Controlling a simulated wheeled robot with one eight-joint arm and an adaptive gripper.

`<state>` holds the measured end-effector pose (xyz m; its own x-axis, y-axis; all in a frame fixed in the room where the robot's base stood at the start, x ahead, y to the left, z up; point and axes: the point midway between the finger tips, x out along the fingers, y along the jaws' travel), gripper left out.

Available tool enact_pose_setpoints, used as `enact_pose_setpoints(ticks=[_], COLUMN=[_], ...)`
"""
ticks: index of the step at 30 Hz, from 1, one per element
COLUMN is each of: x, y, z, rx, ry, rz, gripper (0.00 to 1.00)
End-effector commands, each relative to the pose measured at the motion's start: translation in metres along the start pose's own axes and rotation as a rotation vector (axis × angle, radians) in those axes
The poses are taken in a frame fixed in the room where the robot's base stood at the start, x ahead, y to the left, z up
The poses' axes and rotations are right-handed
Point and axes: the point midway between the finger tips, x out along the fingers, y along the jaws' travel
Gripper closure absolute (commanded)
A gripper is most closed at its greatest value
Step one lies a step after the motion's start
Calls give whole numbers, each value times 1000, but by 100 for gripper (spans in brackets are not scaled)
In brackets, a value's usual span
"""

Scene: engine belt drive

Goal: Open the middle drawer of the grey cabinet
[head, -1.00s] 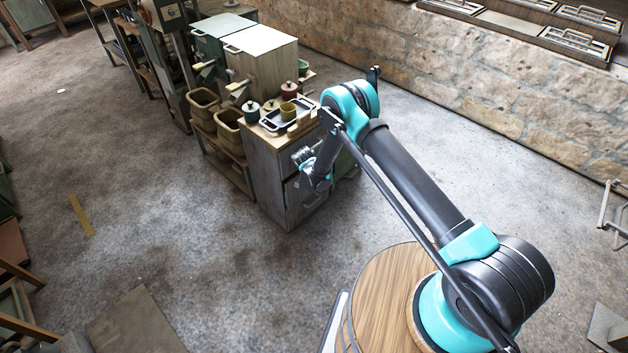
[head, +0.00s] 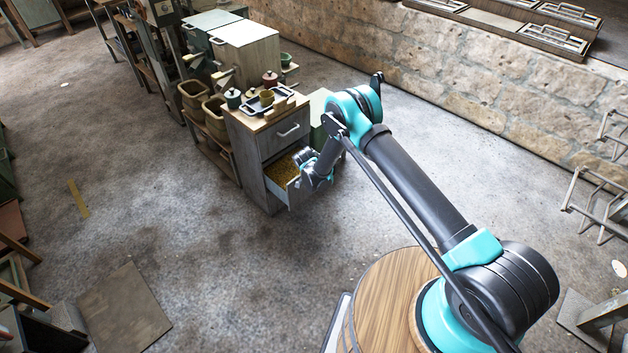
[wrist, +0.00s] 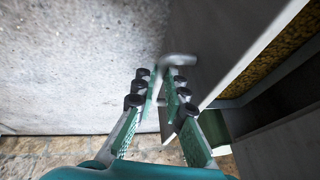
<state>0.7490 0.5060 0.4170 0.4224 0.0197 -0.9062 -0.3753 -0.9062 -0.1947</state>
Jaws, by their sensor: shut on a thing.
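The grey cabinet (head: 242,150) has a wooden top and stands left of my arm in the head view. Its top drawer (head: 283,138) is closed, with a pale bar handle. The drawer below it, the middle drawer (head: 281,171), stands partly out and shows a yellow-brown grainy filling. My gripper (head: 298,176) is at this drawer's front. In the wrist view my gripper (wrist: 160,76) is shut on the pale drawer handle (wrist: 180,61), between the fingertips. The drawer front (wrist: 205,50) is beside the right finger. The cabinet below the open drawer is partly hidden.
A dark tray (head: 262,104) and small pots are on the cabinet top. A shelf with baskets (head: 215,118) stands close at its left. A stone wall (head: 480,80) runs behind. The floor in front (head: 220,250) is clear.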

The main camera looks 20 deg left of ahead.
Motion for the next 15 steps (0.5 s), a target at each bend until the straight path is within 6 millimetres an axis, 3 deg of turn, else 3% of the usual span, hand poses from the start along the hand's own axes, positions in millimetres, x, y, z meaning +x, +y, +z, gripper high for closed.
enact_pose_setpoints(ticks=[5, 6, 10, 15], x=[0, 0, 0, 0], y=[0, 0, 0, 0], z=[1, 1, 1, 0], rx=[-1, -1, 0, 0], ry=[-1, -1, -1, 0], rz=[-1, -1, -1, 0], gripper=[100, 84, 68, 68])
